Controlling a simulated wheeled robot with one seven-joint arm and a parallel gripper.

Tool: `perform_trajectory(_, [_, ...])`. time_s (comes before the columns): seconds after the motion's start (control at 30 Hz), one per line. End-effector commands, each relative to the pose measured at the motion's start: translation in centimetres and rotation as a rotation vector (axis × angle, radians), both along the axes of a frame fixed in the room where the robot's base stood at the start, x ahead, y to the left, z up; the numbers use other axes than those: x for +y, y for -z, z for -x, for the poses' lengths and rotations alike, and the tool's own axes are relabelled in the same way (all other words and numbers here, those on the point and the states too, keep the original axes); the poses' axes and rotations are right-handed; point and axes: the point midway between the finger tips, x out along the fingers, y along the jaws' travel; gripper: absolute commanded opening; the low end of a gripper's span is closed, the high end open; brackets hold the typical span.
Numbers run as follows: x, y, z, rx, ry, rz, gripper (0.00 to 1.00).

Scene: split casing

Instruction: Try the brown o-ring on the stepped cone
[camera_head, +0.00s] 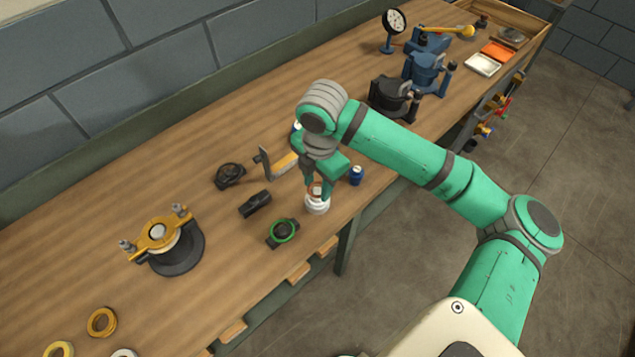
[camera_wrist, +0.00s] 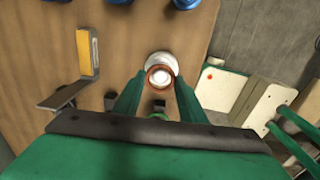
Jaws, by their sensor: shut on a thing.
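My gripper (camera_head: 316,194) points down near the bench's front edge, its green fingers shut on the brown o-ring (camera_head: 315,188). The stepped cone (camera_head: 317,207) is white and stands upright on the bench directly below the fingertips. In the wrist view the o-ring (camera_wrist: 160,84) shows as a brown ring over the cone (camera_wrist: 162,58), with a pale cone step visible through its middle. The ring appears at the cone's upper part. Whether it touches a step or hovers just above cannot be told. The fingers (camera_wrist: 158,96) hide part of the ring's sides.
A blue-capped bottle (camera_head: 356,175) stands close right of the cone. A yellow-clamped casing (camera_head: 163,237) stands further left. The bench edge is close in front.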

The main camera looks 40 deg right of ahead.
Motion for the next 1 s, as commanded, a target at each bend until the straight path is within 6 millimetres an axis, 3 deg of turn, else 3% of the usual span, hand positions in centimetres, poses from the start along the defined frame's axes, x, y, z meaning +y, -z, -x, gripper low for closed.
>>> perform_trajectory(0.8, [0.0,1.6,0.0,0.0,0.001,-0.001,0.17])
perform_trajectory(0.83, [0.0,1.6,0.0,0.0,0.001,-0.001,0.4])
perform_trajectory(0.9, [0.0,1.6,0.0,0.0,0.001,0.0,0.56])
perform_trajectory(1.0, [0.0,1.6,0.0,0.0,0.001,0.0,0.59])
